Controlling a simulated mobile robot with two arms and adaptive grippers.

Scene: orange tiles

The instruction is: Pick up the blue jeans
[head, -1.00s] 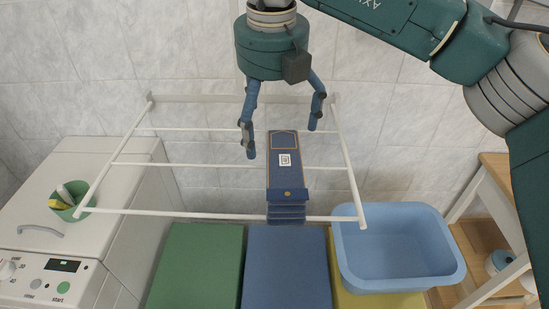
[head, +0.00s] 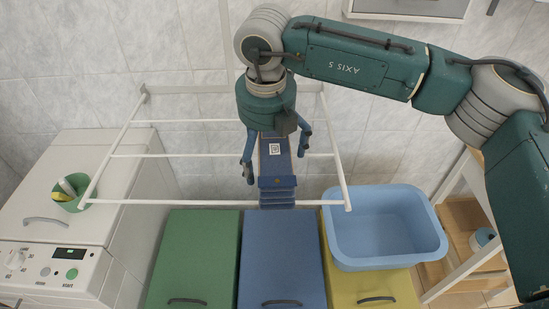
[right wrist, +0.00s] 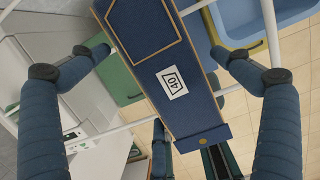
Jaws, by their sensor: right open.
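The folded blue jeans (head: 276,185) hang over the bars of a white drying rack (head: 225,203). They show a white label with a dark mark. My right gripper (head: 275,170) is open, pointing down over the jeans, with one finger on each side of them. In the right wrist view the jeans (right wrist: 185,115) run between the spread fingers of the right gripper (right wrist: 160,75), with clear gaps on both sides. The label there reads 40. The gripper's palm hides the upper end of the jeans in the head view. My left gripper is not in view.
Below the rack stand bins with green (head: 195,262), blue (head: 281,262) and yellow (head: 370,290) lids. A light blue basin (head: 385,255) sits at the right. A white washing machine (head: 60,230) with a green bowl (head: 72,200) is at the left.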

